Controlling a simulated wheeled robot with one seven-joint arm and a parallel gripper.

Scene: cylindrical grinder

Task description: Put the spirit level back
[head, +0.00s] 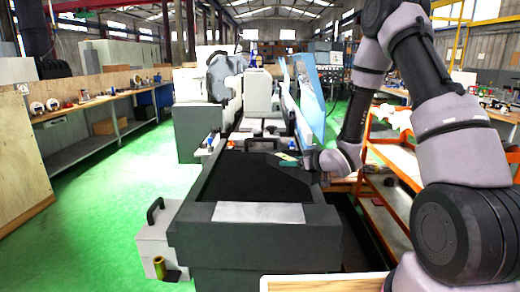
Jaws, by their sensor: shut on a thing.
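My arm reaches in from the right, and my gripper (299,162) is over the right side of the cylindrical grinder. It is shut on a small pale green and yellow thing, which looks like the spirit level (286,156). The thing sticks out to the left of the fingers, above the grinder's dark bed (250,180). It is too small to tell its vial or markings, and the gripper hides its right end. I cannot tell whether it touches the machine.
An orange shelf trolley (392,158) stands right of the grinder, partly behind my arm. A grey box with a black handle (155,235) is at the front left. A long workbench (100,100) with small items runs along the left. The green floor between is clear.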

